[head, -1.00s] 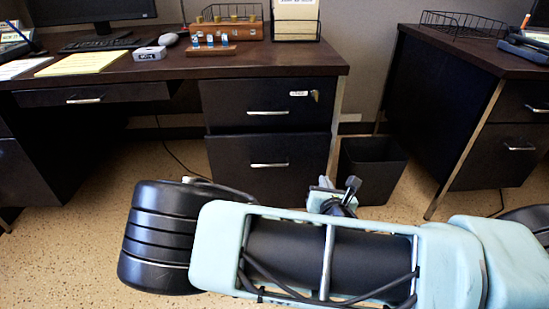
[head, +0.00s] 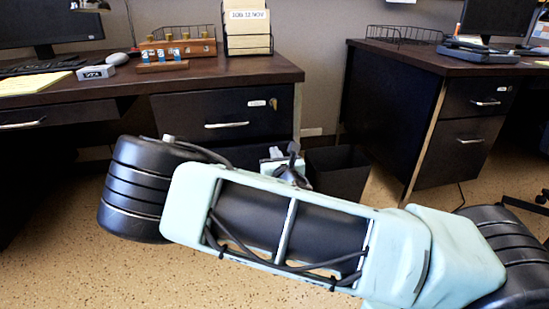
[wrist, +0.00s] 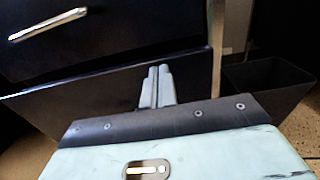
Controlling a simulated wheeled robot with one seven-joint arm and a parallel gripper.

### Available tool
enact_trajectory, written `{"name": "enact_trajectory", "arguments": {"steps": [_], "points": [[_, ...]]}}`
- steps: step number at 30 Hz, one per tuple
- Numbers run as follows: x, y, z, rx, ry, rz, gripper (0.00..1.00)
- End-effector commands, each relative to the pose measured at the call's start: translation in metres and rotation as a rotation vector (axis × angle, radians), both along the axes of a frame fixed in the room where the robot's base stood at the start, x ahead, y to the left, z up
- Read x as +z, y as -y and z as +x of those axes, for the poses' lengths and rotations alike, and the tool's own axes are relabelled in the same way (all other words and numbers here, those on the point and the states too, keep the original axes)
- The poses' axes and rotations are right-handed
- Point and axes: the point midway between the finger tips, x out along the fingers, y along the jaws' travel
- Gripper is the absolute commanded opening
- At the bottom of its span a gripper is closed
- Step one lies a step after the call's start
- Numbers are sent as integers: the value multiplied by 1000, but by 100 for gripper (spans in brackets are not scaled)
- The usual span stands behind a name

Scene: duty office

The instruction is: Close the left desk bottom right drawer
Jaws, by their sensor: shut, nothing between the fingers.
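The left desk's bottom right drawer (head: 233,155) shows only as a dark strip in the head view, under the upper drawer (head: 215,112). My arm hides the rest, including its handle. In the wrist view the bottom drawer's dark front (wrist: 100,98) fills the middle, below the upper drawer (wrist: 110,30) and its metal handle. In the head view my gripper (head: 293,152) is near the desk's right leg.
A black waste bin (head: 338,172) stands just right of the drawers, close to my gripper; it also shows in the wrist view (wrist: 268,90). A second desk (head: 395,110) stands to the right. The speckled floor (head: 60,265) is clear at front left.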

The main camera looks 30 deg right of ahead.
Motion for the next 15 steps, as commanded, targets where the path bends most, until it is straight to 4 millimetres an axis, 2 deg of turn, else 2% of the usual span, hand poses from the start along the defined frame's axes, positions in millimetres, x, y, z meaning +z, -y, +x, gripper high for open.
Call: {"name": "enact_trajectory", "arguments": {"steps": [5, 15], "points": [[0, 3, 10, 0, 1, 0, 0], [1, 4, 11, 0, 0, -1, 0]]}}
